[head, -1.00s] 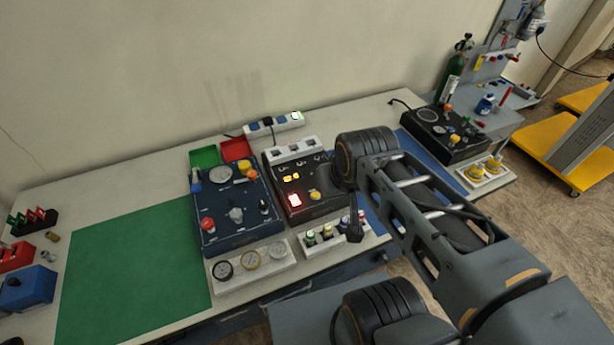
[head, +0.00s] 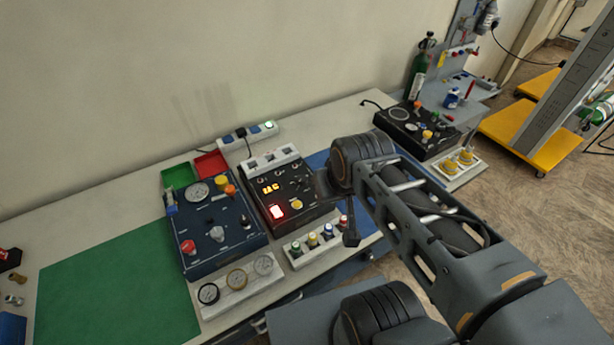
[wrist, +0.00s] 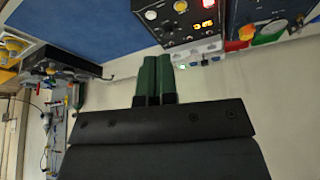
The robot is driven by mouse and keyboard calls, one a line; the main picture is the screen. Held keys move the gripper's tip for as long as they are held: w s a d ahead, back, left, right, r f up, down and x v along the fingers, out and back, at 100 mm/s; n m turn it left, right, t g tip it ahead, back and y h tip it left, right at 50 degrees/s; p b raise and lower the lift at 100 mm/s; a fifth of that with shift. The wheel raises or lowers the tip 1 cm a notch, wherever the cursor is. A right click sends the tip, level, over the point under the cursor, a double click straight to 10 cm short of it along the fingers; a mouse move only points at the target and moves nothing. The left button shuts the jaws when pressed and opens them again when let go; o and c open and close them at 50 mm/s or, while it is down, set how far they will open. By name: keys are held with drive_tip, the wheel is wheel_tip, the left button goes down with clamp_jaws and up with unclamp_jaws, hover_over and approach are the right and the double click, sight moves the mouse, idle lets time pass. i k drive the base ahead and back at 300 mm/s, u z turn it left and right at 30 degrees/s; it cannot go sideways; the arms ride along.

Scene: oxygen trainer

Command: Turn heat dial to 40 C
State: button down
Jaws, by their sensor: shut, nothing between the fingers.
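A black control box (head: 290,193) with an orange lit display (head: 270,188), a glowing red switch (head: 277,212) and a yellow knob (head: 296,204) stands on the bench in the head view. In the wrist view the box (wrist: 177,28) is at the top, with its display (wrist: 203,25) and several knobs. I cannot tell which knob is the heat dial, and the digits are too small to read. My gripper (wrist: 156,60) is shut and empty, its green fingers side by side, apart from the box. My arm hides part of the box's right side in the head view.
A blue panel box (head: 215,230) stands left of the black box. A white rack (head: 316,246) with several coloured caps sits in front of it, and a gauge strip (head: 238,288) is nearby. Another black box (head: 417,130) is at right. The green mat (head: 120,285) is clear.

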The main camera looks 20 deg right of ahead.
sight(301, 182)
drive_tip(key=u, duration=1.7)
drive_tip(key=k, duration=1)
drive_tip(key=z, duration=0.9)
drive_tip(key=i, duration=1)
drive_tip(key=u, duration=0.05)
